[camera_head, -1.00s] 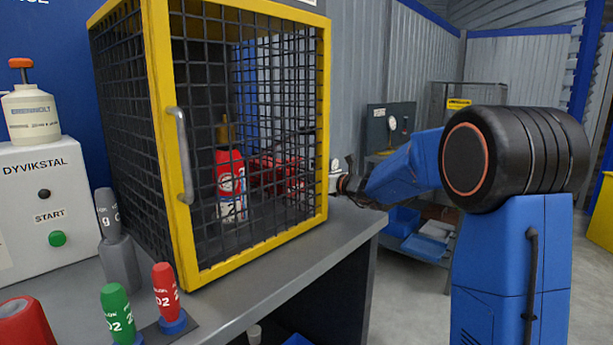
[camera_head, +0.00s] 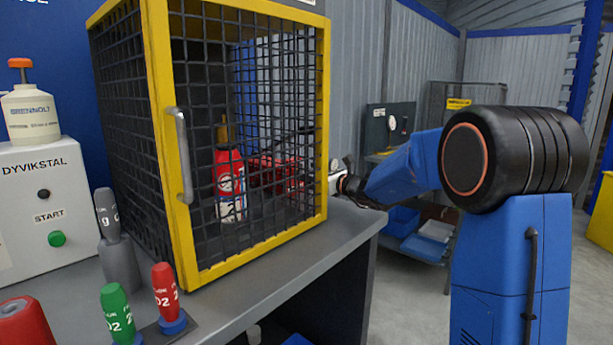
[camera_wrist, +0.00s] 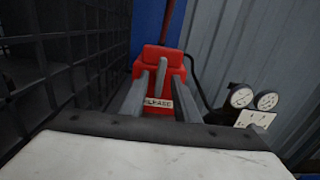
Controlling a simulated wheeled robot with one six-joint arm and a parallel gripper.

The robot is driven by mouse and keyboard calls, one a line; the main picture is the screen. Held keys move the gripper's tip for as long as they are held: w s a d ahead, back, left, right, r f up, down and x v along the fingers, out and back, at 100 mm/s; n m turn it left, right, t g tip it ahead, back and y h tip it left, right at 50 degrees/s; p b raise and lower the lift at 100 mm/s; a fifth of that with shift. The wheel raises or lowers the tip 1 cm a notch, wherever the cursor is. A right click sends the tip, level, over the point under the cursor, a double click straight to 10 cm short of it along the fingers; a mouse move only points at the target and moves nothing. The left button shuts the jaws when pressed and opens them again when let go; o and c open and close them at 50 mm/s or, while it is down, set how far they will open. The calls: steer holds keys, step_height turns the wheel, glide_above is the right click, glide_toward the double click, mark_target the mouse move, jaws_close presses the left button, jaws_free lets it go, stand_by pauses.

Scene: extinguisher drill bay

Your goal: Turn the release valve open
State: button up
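The red release unit (camera_wrist: 160,62) stands ahead in the wrist view, with a pale label, partly readable, on its front. A short grey bar (camera_wrist: 161,76), perhaps its lever, shows in front of it. My gripper (camera_wrist: 165,98) has its two grey fingers apart, one on each side of this bar; I cannot tell whether they touch it. In the head view red parts (camera_head: 272,172) show through the cage mesh, and my wrist end is beside the cage's right side, its fingers not clear there.
A yellow-framed mesh cage (camera_head: 324,120) stands on the grey bench (camera_head: 345,232), with a red extinguisher (camera_head: 229,172) seen through its mesh. In the wrist view dark mesh (camera_wrist: 60,70) is close on the left and two round gauges (camera_wrist: 254,98) are on the right.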

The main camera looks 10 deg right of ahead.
steer(key=v, duration=1.7)
steer(key=shift+s+d, duration=0.1)
steer(key=shift+s, duration=0.05)
